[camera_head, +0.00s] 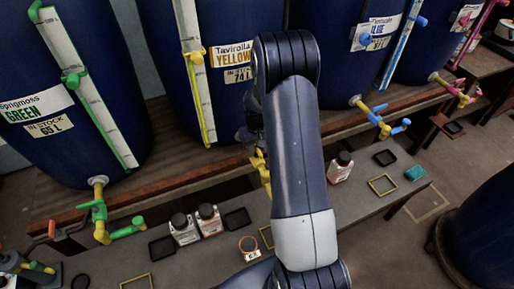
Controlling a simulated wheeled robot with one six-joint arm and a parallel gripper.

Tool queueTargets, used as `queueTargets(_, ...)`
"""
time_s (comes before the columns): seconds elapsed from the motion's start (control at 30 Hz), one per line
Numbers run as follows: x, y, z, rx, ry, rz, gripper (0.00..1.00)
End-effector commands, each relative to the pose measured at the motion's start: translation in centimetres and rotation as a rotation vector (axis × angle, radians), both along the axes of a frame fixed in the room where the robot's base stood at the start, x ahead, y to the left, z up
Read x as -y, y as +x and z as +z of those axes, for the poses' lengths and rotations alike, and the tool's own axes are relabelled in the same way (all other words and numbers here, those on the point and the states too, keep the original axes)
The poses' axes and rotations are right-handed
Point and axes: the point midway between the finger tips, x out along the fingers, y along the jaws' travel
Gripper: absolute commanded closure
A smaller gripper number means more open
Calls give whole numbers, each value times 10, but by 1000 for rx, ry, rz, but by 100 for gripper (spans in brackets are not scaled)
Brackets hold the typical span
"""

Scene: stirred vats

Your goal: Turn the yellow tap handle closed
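The yellow tap (260,168) sits low on the front of the blue vat labelled Yellow (190,60). My arm covers most of the tap, and only its left side shows, with a yellow part hanging down. I cannot tell how its handle is turned.
Green (100,212), blue (380,120) and pink (457,90) taps sit on neighbouring vats.

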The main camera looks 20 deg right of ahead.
Motion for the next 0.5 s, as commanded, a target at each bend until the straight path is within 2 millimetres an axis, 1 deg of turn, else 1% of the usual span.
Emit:
queueTargets(0.13, 0, 0, 0, 0, 0, 0, 66)
queueTargets(0.5, 0, 0, 0, 1, 0, 0, 96)
